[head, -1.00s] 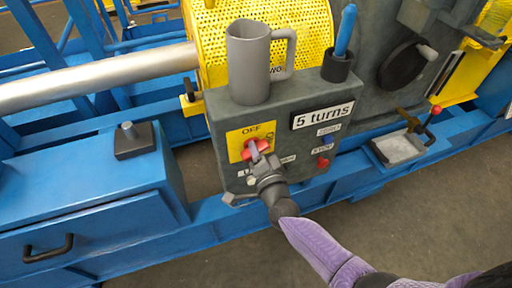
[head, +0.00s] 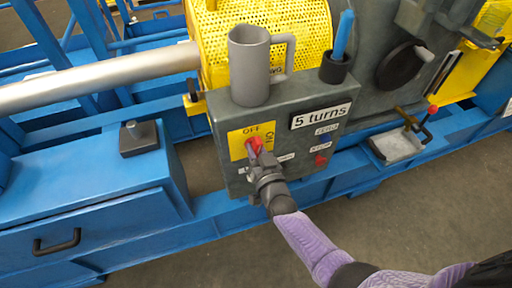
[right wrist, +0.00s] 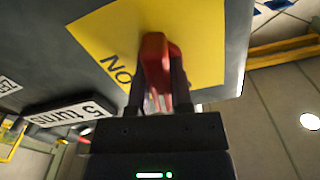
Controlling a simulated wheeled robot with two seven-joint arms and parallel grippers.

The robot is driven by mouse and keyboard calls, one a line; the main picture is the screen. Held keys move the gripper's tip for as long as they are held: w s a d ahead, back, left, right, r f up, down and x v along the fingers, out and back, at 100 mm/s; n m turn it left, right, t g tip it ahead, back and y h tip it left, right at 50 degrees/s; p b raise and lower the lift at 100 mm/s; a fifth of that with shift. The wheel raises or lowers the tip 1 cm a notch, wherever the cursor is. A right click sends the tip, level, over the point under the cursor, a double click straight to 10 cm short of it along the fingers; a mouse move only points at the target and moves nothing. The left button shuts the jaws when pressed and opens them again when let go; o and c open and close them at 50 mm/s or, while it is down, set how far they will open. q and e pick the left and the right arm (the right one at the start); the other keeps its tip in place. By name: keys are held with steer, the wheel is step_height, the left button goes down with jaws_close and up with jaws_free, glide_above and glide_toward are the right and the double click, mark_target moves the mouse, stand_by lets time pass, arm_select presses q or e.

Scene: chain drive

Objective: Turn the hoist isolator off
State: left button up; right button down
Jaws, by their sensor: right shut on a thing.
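The hoist isolator is a red handle (head: 254,144) on a yellow plate (head: 237,147) marked OFF at the top and ON at the right, on the front of a grey box. My right gripper (head: 258,154) is shut on the handle. In the right wrist view, the red handle (right wrist: 155,62) sits between the two dark fingers of the gripper (right wrist: 157,92), with the yellow plate (right wrist: 205,45) behind and its ON lettering upside down. In the head view the handle looks roughly upright; its lower part is hidden by the gripper. My left gripper is not in view.
A grey mug (head: 249,65) and a dark cup (head: 335,68) with a blue tool stand on top of the grey box (head: 305,145). A "5 turns" label (head: 320,116) and a small red knob (head: 320,160) are right of the isolator. Blue frame beams run below.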

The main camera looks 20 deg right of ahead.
steer(key=shift+n, duration=0.9)
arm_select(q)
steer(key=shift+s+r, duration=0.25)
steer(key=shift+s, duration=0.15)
arm_select(e)
steer(key=shift+f+n, duration=0.1)
steer(key=shift+n, duration=0.4)
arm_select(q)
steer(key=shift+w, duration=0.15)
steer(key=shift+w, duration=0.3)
arm_select(e)
steer(key=c, duration=0.5)
jaws_free()
steer(key=shift+s, duration=0.1)
